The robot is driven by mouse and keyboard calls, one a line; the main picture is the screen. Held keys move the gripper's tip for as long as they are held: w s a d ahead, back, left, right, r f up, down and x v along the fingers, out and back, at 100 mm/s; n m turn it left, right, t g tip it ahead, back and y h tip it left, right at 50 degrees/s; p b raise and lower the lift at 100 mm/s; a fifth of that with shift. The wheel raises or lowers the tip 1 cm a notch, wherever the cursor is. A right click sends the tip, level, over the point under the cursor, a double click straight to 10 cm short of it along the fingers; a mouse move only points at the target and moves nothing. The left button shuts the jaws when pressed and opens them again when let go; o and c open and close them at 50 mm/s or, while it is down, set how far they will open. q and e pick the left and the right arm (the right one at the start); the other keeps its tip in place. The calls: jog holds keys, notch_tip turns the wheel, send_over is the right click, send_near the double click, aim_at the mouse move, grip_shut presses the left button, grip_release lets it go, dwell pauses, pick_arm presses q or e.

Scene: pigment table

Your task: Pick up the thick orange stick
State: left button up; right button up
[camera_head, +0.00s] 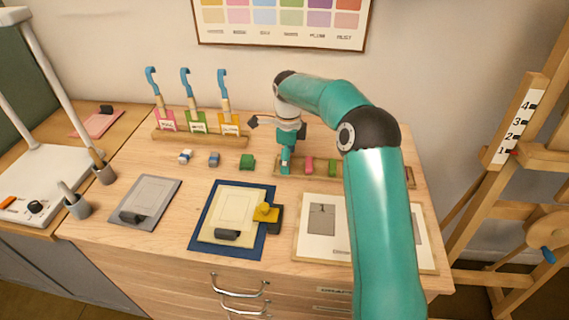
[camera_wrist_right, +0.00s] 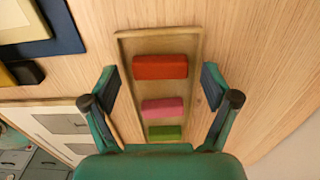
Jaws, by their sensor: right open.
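In the right wrist view the thick orange stick (camera_wrist_right: 160,67), a red-orange block, lies in a shallow wooden tray (camera_wrist_right: 123,110). A pink stick (camera_wrist_right: 163,108) and a green stick (camera_wrist_right: 164,132) lie beside it in a row. My right gripper (camera_wrist_right: 158,86) is open and empty above the tray. Its fingers are apart on either side of the row, near the orange and pink sticks. In the head view my right gripper (camera_head: 286,160) is over the tray's left end and hides the orange stick. The pink (camera_head: 309,165) and green (camera_head: 332,166) sticks show to its right. My left gripper is out of view.
A blue mat (camera_head: 209,232) and a white framed board (camera_head: 303,228) lie in front.

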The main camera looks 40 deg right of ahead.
jog(key=c, duration=1)
jog(key=shift+r, duration=0.75)
notch_tip(320, 180, up, 18)
jog(key=p, duration=0.5)
jog(key=shift+r, duration=0.25)
